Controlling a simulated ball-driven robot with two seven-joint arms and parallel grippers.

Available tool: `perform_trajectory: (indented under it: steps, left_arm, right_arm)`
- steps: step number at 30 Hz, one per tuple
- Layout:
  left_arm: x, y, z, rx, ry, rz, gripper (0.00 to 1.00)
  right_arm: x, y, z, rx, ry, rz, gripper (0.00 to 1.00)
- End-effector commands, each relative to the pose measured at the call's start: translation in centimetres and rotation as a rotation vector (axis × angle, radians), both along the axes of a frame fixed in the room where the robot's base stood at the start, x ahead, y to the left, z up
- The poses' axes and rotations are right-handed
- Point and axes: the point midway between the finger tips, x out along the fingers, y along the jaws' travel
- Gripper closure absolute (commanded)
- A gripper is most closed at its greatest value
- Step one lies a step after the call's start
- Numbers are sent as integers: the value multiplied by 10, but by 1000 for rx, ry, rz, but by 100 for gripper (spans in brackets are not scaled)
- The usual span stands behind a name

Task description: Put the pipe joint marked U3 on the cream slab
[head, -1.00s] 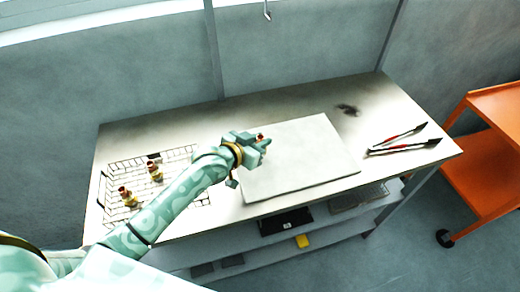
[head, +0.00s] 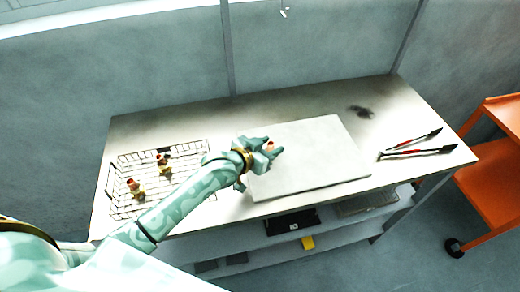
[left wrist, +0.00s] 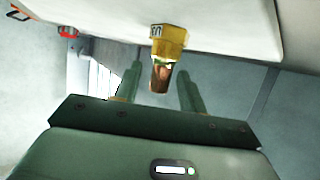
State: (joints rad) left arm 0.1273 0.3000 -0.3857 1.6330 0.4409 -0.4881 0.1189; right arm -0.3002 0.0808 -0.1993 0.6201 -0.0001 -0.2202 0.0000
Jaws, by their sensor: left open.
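The cream slab (head: 315,165) lies flat on the steel table. A pipe joint (head: 269,146) with a yellow body and copper end is at the slab's left side; in the left wrist view the joint (left wrist: 169,42) shows a mark that looks like an upside-down U3. It appears to stand on the slab. My left gripper (head: 268,151) is open around it, with fingers on either side in the left wrist view (left wrist: 161,75) and gaps between them and the joint. The fingers partly hide the joint's foot in the head view. My right gripper is out of view.
A wire basket (head: 122,161) at the table's left holds two similar joints, (head: 165,164) and (head: 136,188). Tongs (head: 418,149) lie right of the slab, and a dark stain (head: 361,112) is behind it. An orange cart (head: 490,190) stands at the right.

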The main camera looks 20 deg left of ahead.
Motion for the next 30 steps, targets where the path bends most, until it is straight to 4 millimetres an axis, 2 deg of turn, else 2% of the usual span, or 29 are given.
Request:
perform_trajectory:
  steps: [9, 15, 20, 30]
  left_arm:
    - [-61, 25, 28, 3, 4, 0, 59]
    - [-91, 37, 40, 2, 3, 0, 59]
    - [-99, 40, 44, 1, 2, 0, 59]
    - [-100, 40, 43, 6, 4, 0, 59]
  right_arm:
    - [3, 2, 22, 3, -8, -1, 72]
    - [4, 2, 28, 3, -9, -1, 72]
    - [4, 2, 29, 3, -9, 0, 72]
    - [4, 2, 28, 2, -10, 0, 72]
